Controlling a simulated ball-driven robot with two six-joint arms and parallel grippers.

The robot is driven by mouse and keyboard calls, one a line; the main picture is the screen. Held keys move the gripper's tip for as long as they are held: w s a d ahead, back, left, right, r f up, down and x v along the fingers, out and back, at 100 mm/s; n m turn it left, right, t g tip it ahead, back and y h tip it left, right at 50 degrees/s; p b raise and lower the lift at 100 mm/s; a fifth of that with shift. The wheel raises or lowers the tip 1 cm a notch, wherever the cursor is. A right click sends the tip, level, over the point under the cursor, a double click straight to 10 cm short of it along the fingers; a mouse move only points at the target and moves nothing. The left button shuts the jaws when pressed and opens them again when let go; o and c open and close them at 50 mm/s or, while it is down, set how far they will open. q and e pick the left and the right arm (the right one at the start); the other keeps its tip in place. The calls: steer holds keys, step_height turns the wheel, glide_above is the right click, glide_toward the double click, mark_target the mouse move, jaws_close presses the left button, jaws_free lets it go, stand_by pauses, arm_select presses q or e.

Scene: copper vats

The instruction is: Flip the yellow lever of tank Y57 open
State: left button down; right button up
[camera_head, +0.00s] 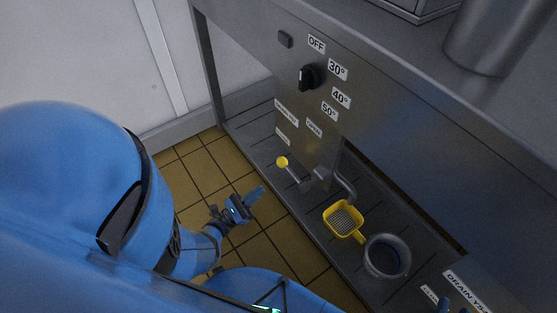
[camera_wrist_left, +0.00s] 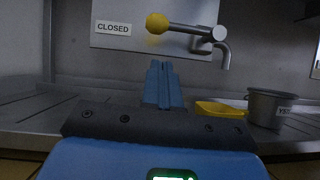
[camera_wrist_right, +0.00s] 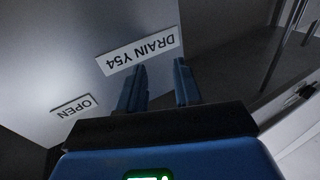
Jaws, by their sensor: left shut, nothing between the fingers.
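The lever is a metal arm with a yellow ball knob (camera_head: 282,162) on a drain valve with a bent spout (camera_head: 345,187). In the left wrist view the knob (camera_wrist_left: 157,22) points left from the valve, beside the CLOSED label (camera_wrist_left: 113,29). The plate above the valve carries a drain label (camera_head: 287,113) too blurred to read. My left gripper (camera_head: 259,191) is shut and empty, in front of and below the knob, apart from it. My right gripper (camera_wrist_right: 158,75) is open and empty before a panel labelled DRAIN Y54 (camera_wrist_right: 138,54).
A black dial (camera_head: 309,77) with temperature labels sits higher on the front panel. An OPEN label (camera_wrist_right: 74,108) is near my right gripper. Tiled floor (camera_head: 205,175) is clear.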

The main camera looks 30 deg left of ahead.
mark_target(290, 171)
arm_select(q)
steer(key=shift+s+a+f+n+t+y+b, duration=0.35)
steer(key=shift+s+a+f+n+t+y, duration=0.1)
steer(key=shift+n+t+y, duration=0.25)
arm_select(e)
steer(key=shift+s+d+f, duration=0.2)
steer(key=shift+s+f, duration=0.1)
steer(key=shift+f, duration=0.3)
arm_select(q)
steer(key=shift+w+r, duration=0.1)
steer(key=p+x, duration=0.3)
steer(key=x, duration=0.7)
steer(key=shift+p, duration=0.35)
arm_select(e)
steer(key=shift+s+r+g, duration=0.2)
steer(key=shift+s+g, duration=0.2)
steer(key=shift+g, duration=0.2)
arm_select(q)
steer(key=shift+d, duration=0.1)
arm_select(e)
steer(key=shift+a, duration=0.1)
